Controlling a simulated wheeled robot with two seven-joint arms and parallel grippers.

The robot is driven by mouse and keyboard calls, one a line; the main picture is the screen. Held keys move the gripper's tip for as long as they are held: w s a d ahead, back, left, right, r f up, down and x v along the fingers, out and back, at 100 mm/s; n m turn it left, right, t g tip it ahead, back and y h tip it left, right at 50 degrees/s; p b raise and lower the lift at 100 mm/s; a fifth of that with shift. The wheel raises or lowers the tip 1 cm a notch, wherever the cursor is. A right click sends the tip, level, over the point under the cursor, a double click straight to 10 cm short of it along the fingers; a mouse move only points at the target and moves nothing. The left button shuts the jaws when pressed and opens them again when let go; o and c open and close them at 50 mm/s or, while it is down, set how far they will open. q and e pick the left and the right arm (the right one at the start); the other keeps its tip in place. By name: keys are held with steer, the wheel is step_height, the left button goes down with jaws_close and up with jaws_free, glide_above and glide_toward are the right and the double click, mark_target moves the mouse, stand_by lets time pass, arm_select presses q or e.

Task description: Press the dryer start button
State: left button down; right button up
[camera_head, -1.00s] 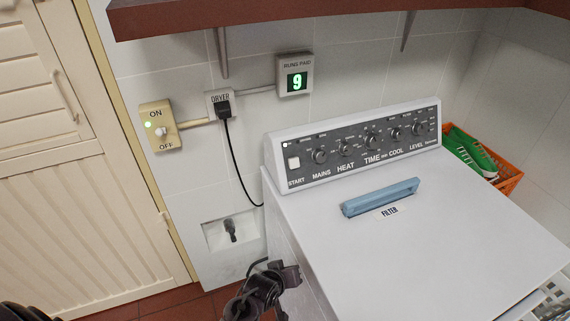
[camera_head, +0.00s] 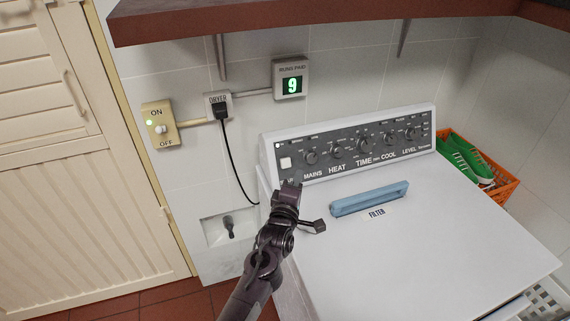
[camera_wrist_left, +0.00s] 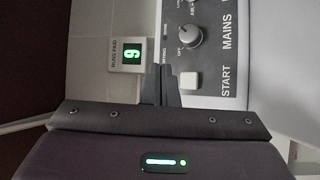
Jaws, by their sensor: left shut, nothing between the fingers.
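The dryer (camera_head: 430,235) is a white machine with a dark control panel along its back. My left gripper (camera_head: 290,188) is shut and empty, just below and in front of the button in the head view. In the left wrist view its shut fingertips (camera_wrist_left: 162,72) appear just left of the button; I cannot tell whether they touch the panel. The gripper covers most of the START label in the head view. My right gripper is not in view.
The blue filter handle (camera_head: 369,198) stands on the dryer top. A wall switch (camera_head: 159,125), plug (camera_head: 220,111) with hanging cord and a counter reading 9 (camera_head: 291,79) are behind. A wooden shelf (camera_head: 330,18) overhangs. An orange basket (camera_head: 503,184) sits at right.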

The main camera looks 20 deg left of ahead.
mark_target(286, 163)
arm_select(q)
steer(key=shift+w+d+r+n, duration=0.1)
steer(key=shift+w+r+n, duration=0.05)
steer(key=shift+r+n, duration=0.15)
steer(key=shift+f, duration=0.1)
steer(key=shift+w+a+f+b, duration=0.6)
steer(key=shift+w+a+b, duration=0.15)
steer(key=shift+w+b, duration=0.4)
steer(key=shift+w+a+f+b, duration=0.75)
steer(key=shift+w+b, duration=0.3)
steer(key=shift+b, duration=0.25)
steer(key=shift+w+a+f+b, duration=0.5)
steer(key=shift+w+a+b, duration=0.3)
steer(key=shift+w+b, duration=0.35)
